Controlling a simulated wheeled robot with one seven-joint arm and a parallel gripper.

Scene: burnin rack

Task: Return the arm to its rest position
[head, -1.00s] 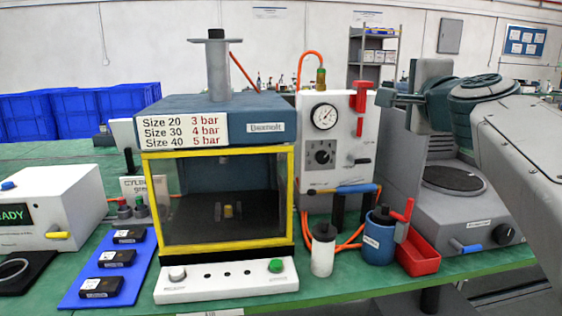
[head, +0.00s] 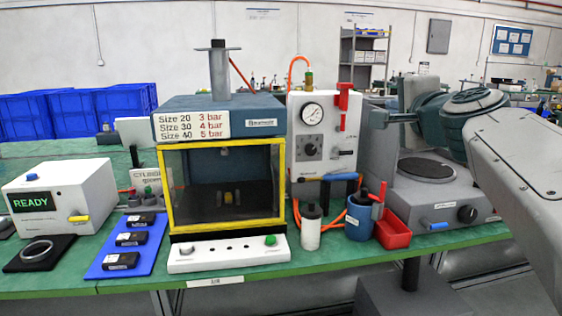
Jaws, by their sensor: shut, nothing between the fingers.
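My arm reaches in from the right edge, bent at a dark teal joint. My arm hides part of the grey machine with the round plate (head: 427,167).
The green bench (head: 330,258) holds a yellow-framed press (head: 222,228), a white gauge panel (head: 318,112), a blue pot (head: 358,225), a red tray (head: 392,236), a white READY box (head: 62,194) and a blue mat (head: 103,270) with three black blocks.

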